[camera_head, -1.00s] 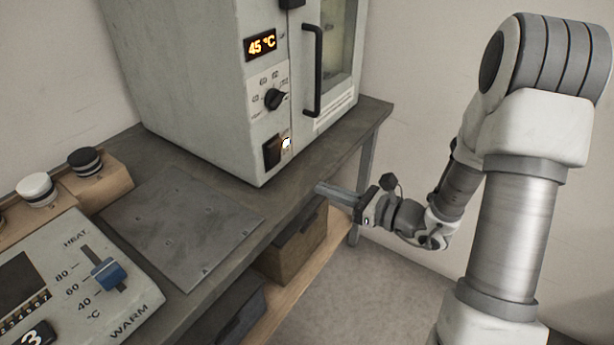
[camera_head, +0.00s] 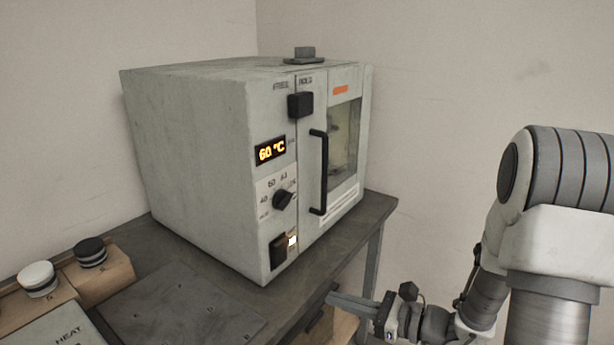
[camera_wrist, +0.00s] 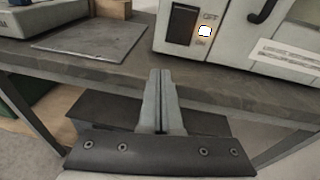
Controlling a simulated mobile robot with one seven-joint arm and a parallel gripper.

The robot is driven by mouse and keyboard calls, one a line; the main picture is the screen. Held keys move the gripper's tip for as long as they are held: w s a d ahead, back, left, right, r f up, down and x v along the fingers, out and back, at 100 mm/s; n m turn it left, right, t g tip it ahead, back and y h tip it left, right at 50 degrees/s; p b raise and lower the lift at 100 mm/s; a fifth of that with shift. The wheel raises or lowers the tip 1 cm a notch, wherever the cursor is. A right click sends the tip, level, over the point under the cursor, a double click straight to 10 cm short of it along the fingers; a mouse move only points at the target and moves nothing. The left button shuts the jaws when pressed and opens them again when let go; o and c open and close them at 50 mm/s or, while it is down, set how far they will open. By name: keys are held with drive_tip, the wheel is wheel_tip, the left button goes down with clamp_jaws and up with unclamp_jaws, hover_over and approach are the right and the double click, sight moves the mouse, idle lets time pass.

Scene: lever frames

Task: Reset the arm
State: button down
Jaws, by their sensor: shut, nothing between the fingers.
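My gripper (camera_head: 332,297) is shut and empty. It points left, in front of the bench's front edge, to the right of the oven's lower front corner. In the wrist view my closed fingers (camera_wrist: 160,88) lie together in front of the bench edge, below the oven's switch, apart from everything. My arm (camera_head: 480,290) stands at the right, bent down toward the gripper; its lower part is cut off by the frame. The oven (camera_head: 195,150) shows 60 °C on its display (camera_head: 270,150), above a black knob (camera_head: 283,200). Its door handle (camera_head: 318,172) is upright.
The bench (camera_head: 345,240) carries the oven and a flat grey plate (camera_head: 185,312). Wooden blocks with a white button (camera_head: 37,277) and a black button (camera_head: 91,251) stand at the left. In the wrist view a dark box (camera_wrist: 100,107) sits beneath the bench top.

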drive_tip(key=s+a+r+n+g+h, duration=0.1)
drive_tip(key=s+r+n+g+h, duration=0.3)
drive_tip(key=s+n, duration=0.5)
drive_tip(key=s+r+n+g+h, duration=0.3)
drive_tip(key=s+n+g+h, duration=0.15)
drive_tip(key=s+n, duration=0.4)
drive_tip(key=d+r+n+t+h, duration=0.5)
drive_tip(key=d+r+n, duration=0.1)
wheel_tip(320, 180, up, 18)
drive_tip(key=p, duration=1.7)
drive_tip(key=shift+s+d, duration=0.35)
drive_tip(key=shift+t, duration=0.25)
